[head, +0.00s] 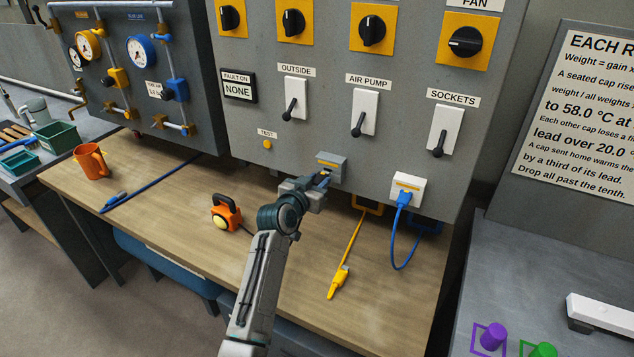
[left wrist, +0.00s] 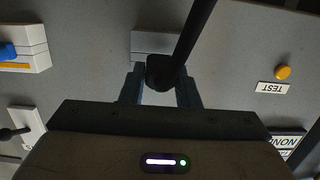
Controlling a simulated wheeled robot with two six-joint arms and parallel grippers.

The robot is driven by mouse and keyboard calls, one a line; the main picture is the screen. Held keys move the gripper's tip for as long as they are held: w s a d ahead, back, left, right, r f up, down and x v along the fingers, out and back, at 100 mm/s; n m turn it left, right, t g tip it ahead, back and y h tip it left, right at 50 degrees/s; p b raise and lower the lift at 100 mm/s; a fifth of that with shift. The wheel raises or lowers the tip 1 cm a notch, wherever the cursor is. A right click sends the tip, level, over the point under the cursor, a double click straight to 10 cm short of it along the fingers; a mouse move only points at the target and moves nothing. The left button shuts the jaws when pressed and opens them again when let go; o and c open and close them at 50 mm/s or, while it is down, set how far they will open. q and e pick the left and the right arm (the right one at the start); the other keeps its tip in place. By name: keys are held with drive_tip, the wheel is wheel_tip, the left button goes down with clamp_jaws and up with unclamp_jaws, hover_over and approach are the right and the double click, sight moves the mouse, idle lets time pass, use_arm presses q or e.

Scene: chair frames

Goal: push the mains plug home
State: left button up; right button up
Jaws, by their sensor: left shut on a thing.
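My left gripper (head: 322,180) is shut on a black mains plug (left wrist: 160,74), at the face of the panel. In the left wrist view the gripper (left wrist: 160,88) has a finger on each side of the plug, and a thick black cable (left wrist: 196,38) runs off from it to the upper right. The plug is right in front of the grey socket box (head: 331,166) with a yellow label, which also shows in the left wrist view (left wrist: 150,42). I cannot tell how deep the plug sits. In the head view the gripper mostly hides the plug. My right gripper is not in view.
A yellow cable with a plug (head: 340,280) lies on the wooden bench (head: 180,215). A blue plug (head: 404,200) sits in the white socket (head: 410,186) to the right. Switches (head: 364,112) are above.

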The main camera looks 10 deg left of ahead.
use_arm(q)
drive_tip(key=shift+w, duration=0.15)
drive_tip(key=shift+w+d, duration=0.1)
drive_tip(key=shift+w, duration=0.15)
drive_tip(key=shift+b+x, duration=0.55)
drive_tip(key=shift+x, duration=0.3)
drive_tip(key=shift+r, duration=0.2)
drive_tip(key=o, duration=1)
drive_tip(key=shift+w, duration=0.1)
drive_tip(key=shift+o, duration=0.2)
